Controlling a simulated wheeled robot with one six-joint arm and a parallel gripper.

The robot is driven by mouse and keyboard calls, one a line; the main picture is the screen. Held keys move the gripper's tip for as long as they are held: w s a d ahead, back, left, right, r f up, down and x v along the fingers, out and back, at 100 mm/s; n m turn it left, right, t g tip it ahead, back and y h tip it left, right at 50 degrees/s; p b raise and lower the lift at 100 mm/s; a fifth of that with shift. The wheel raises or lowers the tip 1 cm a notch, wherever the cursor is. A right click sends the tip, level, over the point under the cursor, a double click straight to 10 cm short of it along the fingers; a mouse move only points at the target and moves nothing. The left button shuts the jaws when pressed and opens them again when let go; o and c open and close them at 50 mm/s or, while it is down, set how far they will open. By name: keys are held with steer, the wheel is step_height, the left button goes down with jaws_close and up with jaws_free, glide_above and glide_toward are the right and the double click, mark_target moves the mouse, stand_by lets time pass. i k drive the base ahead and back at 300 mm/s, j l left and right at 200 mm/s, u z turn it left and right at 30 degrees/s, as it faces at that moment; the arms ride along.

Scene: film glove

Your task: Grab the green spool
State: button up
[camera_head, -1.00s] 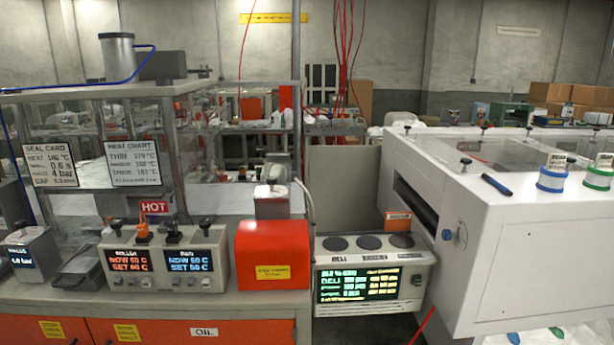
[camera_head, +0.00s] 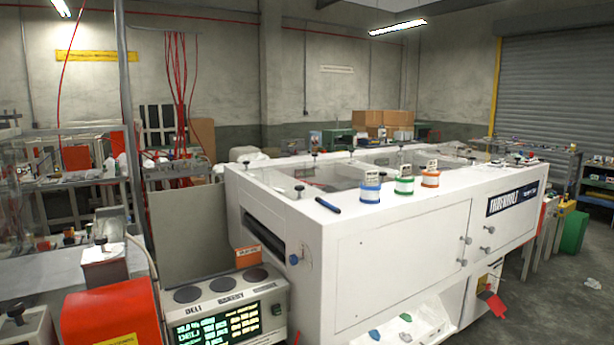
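The green spool (camera_head: 404,186) stands upright on the near top edge of the large white machine (camera_head: 390,240). It is white with a green band, and a small label card stands at its top. A blue spool (camera_head: 370,192) stands to its left and an orange spool (camera_head: 430,178) to its right, each with a similar card. The three spools are apart from each other. My gripper is not visible in the head view.
A dark blue pen-like tool (camera_head: 328,206) lies left of the spools, and black knobs stick up from the machine top. A control box (camera_head: 228,308) and red box (camera_head: 110,315) stand at lower left. Open floor (camera_head: 555,300) lies to the right.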

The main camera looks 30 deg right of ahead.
mark_target(404, 183)
steer(key=z, duration=1.45)
